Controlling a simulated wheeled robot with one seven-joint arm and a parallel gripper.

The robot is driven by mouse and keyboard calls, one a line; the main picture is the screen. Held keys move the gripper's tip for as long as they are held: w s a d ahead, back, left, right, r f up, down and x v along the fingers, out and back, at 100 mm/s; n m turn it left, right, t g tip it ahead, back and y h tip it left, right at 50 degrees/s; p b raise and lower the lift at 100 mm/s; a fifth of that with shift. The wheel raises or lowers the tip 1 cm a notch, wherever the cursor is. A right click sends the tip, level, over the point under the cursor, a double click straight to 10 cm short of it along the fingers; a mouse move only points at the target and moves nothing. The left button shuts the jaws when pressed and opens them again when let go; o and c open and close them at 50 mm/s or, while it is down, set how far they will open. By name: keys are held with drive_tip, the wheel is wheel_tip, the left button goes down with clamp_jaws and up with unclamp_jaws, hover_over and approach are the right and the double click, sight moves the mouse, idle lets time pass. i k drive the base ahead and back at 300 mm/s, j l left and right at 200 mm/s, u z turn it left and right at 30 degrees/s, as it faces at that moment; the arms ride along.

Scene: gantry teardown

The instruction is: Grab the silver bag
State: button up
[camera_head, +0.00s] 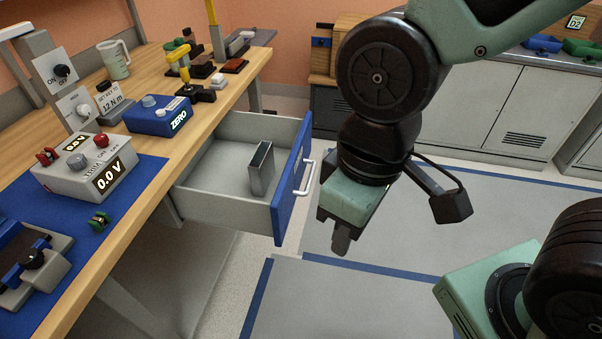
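A small silver thing (261,170), upright with a dark open top, stands inside the open drawer (215,210) near its front panel. It is the only silver bag-like thing I can make out, and its shape looks stiff and box-like. My gripper (341,240) hangs pointing down to the right of the drawer, outside its blue front and apart from the silver thing. Its fingers overlap from this side, so the gap between them is hidden. I see nothing held in it.
The drawer's blue front (291,180) with its white handle (305,178) stands between my gripper and the silver thing. The wooden workbench (150,75) on the left carries a power supply (85,165), a blue ZERO box (158,115) and a measuring jug (115,60). Grey cabinets (500,100) line the back.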

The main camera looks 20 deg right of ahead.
sight(261, 167)
drive_tip(key=i+j+u, duration=0.2)
drive_tip(key=i, duration=0.7)
drive_tip(key=l, duration=0.1)
